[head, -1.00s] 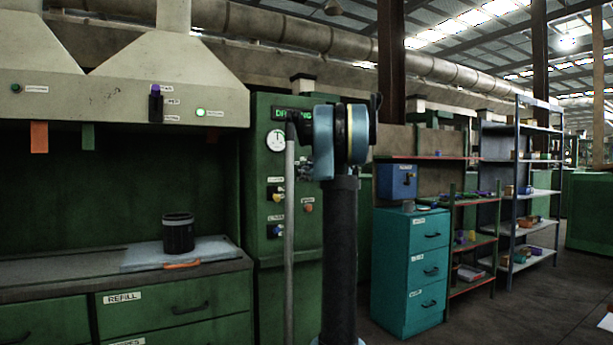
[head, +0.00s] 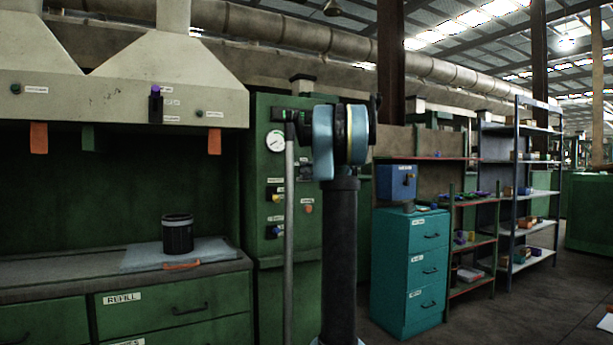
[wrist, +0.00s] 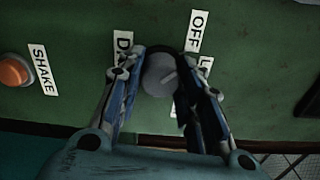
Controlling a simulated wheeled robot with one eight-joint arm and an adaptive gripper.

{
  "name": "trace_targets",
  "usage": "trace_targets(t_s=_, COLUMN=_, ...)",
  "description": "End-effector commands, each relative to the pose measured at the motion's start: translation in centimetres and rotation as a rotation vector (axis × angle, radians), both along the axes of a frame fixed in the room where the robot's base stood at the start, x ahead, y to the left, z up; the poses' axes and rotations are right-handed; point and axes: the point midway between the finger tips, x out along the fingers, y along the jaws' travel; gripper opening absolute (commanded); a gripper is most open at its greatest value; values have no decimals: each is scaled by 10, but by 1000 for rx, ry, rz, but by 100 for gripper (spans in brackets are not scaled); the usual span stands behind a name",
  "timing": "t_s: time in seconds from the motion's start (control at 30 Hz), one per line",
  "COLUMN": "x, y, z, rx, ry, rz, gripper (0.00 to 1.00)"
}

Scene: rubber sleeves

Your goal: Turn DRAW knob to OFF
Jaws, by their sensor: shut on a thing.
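In the wrist view, a round grey knob (wrist: 158,77) sits on a green panel (wrist: 80,50) between the two fingers of my gripper (wrist: 163,72), which is shut on it. An OFF label (wrist: 197,31) is just above and right of the knob. A partly covered label starting with D (wrist: 123,44) is at its upper left. Another label behind the right finger is mostly hidden. A pale mark shows on the knob's face, but its exact pointing is unclear. In the head view, my arm hides the gripper and this knob.
An orange button (wrist: 15,70) with a SHAKE label (wrist: 43,72) is left of the gripper. In the head view, the green cabinet (head: 262,130) carries a gauge (head: 275,141). A dark pot (head: 177,236) stands on the left bench. A teal drawer unit (head: 408,260) is at right.

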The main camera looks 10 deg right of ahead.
Motion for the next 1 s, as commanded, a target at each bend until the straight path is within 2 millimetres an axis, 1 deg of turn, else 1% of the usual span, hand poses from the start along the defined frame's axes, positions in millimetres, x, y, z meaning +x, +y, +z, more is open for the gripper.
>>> trace_targets(t_s=0.1, x=-1, y=0, z=-2, rx=-57, ry=-13, rz=0, gripper=10)
trace_targets(t_s=0.3, x=-1, y=0, z=-2, rx=-113, ry=-27, rz=0, gripper=10)
trace_targets(t_s=0.83, x=0, y=1, z=-3, rx=-131, ry=-32, rz=1, gripper=10)
trace_targets(t_s=0.87, x=0, y=1, z=-3, rx=-131, ry=-32, rz=1, gripper=41)
trace_targets(t_s=0.9, x=0, y=1, z=-3, rx=-131, ry=-32, rz=1, gripper=50)
trace_targets(t_s=0.93, x=0, y=0, z=-2, rx=-130, ry=-32, rz=1, gripper=54)
trace_targets(t_s=1.0, x=0, y=0, z=-2, rx=-129, ry=-33, rz=0, gripper=54)
